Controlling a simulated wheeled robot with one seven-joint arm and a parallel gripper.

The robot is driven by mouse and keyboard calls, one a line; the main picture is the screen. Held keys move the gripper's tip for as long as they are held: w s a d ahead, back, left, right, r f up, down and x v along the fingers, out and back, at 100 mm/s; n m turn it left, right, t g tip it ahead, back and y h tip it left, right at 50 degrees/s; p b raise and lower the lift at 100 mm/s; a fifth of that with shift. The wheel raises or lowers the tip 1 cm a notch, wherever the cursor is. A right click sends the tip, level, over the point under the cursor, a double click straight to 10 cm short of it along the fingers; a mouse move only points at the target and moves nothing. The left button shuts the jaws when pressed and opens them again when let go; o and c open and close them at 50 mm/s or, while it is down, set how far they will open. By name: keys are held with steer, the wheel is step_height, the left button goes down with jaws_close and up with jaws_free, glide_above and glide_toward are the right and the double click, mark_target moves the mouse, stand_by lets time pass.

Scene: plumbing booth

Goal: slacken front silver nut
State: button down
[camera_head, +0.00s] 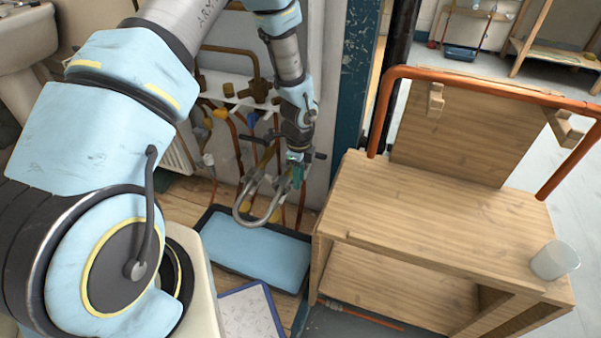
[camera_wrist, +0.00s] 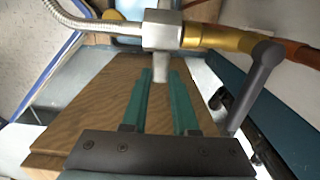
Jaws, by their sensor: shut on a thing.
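The silver nut (camera_wrist: 162,32) is a blocky metal piece at the top middle of the wrist view, between a braided hose and a brass fitting. A pale grey stem (camera_wrist: 167,66) runs down from it. My gripper (camera_wrist: 161,74) has two green fingers, one on each side of this stem, just below the nut's block. They are shut on the stem, which looks like part of the nut. In the head view my gripper (camera_head: 297,165) is at the pipework by the wall; the nut there is too small and covered to tell apart.
A brass fitting (camera_wrist: 222,38) with a dark lever (camera_wrist: 258,82) lies close right of my fingers. Looped silver hoses (camera_head: 243,214) hang beside my gripper. A blue-lined tray (camera_head: 252,250) lies below. A wooden bench (camera_head: 425,208) with a clear cup (camera_head: 555,260) stands right.

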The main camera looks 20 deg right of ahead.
steer(key=shift+a+r, duration=0.1)
stand_by(0.3)
steer(key=c, duration=0.7)
jaws_free()
step_height(320, 180, up, 11)
steer(key=shift+w+a+f+p, duration=0.1)
steer(key=shift+w+p, duration=0.05)
steer(key=shift+p, duration=0.65)
